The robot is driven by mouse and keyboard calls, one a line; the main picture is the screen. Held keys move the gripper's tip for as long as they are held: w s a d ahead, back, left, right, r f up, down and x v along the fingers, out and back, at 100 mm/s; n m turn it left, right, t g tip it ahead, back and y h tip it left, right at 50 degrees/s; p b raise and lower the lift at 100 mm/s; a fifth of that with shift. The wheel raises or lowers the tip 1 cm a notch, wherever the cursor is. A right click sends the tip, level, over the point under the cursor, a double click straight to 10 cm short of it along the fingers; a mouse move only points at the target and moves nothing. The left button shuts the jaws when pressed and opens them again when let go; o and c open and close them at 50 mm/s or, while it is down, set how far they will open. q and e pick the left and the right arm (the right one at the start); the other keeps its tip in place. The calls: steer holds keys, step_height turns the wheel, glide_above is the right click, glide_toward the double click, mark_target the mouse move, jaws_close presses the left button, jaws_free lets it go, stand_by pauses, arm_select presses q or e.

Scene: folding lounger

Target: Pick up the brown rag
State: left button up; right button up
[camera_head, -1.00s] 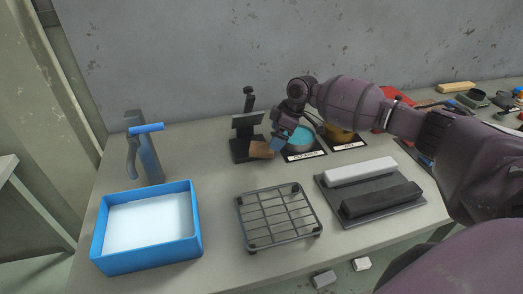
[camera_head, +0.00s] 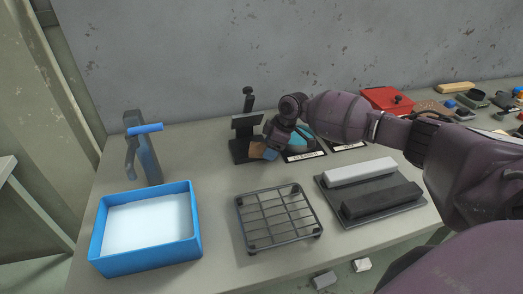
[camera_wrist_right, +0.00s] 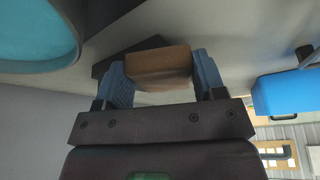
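The brown rag (camera_head: 257,150) is a small, block-like brown piece at the back middle of the table, in front of a black stand (camera_head: 238,152). My right gripper (camera_head: 268,152) is at it, its blue fingertips beside the rag's right side in the head view. In the right wrist view the rag (camera_wrist_right: 158,66) fills the gap between the two blue fingers (camera_wrist_right: 163,78), which look shut on its sides. Whether it touches the table is hidden. My left gripper is not in view.
A turquoise dish (camera_head: 300,139) stands close to the right gripper, partly behind it. A wire rack (camera_head: 278,216), a blue tray (camera_head: 147,261) and a board with white and black bars (camera_head: 372,188) lie nearer. A red box (camera_head: 388,99) is farther right.

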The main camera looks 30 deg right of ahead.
steer(key=shift+c, duration=1.2)
steer(key=shift+r, duration=0.1)
